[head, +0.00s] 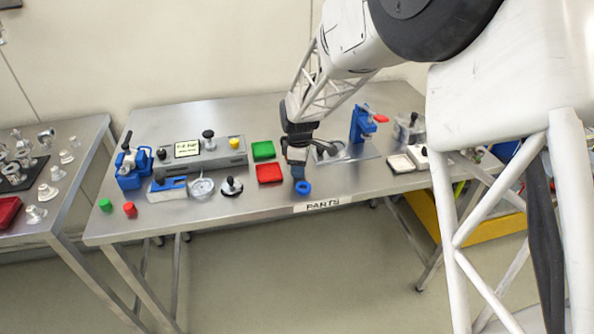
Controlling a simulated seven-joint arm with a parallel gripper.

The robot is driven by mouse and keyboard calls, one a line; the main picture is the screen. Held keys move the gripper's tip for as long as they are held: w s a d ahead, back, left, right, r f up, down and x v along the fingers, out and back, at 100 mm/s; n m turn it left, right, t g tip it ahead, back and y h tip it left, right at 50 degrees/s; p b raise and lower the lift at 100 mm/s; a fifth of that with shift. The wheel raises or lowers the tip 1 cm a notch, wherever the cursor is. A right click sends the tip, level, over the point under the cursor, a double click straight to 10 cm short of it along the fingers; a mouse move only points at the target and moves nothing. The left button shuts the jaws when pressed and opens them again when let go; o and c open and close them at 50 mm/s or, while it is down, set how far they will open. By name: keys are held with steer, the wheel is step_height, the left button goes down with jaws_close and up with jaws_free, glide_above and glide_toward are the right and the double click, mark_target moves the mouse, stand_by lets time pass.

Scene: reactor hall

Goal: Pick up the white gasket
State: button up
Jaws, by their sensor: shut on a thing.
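My gripper (298,174) is low over the front middle of the steel table, pointing down, with its jaws shut. A small blue ring (303,188) is at its fingertips, and the jaws appear closed on its near side. Whether the ring still touches the table I cannot tell. I cannot make out a white gasket for certain. A pale square piece (401,163) lies at the right of the table, and a pale round dish (203,187) is at the left; both are apart from my gripper.
A red block (269,173) and a green block (263,150) lie just left of my gripper. A blue stand (362,124) is behind right. A grey box (215,156) and a blue vise (132,170) stand left. The PARTS label (323,204) marks the front edge.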

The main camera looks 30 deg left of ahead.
steer(key=shift+r, duration=0.1)
steer(key=shift+r, duration=0.75)
step_height(320, 180, up, 2)
steer(key=shift+r, duration=0.1)
steer(key=s+d+r, duration=0.1)
steer(key=s+d, duration=1)
steer(key=shift+s, duration=0.25)
stand_by(0.3)
steer(key=w+a+r+m, duration=0.1)
steer(key=w+r, duration=0.1)
steer(key=w, duration=0.6)
steer(key=w+a+r+m, duration=0.2)
steer(key=w, duration=0.6)
steer(key=w+a+r+m, duration=0.1)
steer(key=w, duration=0.8)
steer(key=shift+a+r, duration=0.15)
steer(key=shift+r, duration=0.25)
steer(key=shift+f, duration=0.2)
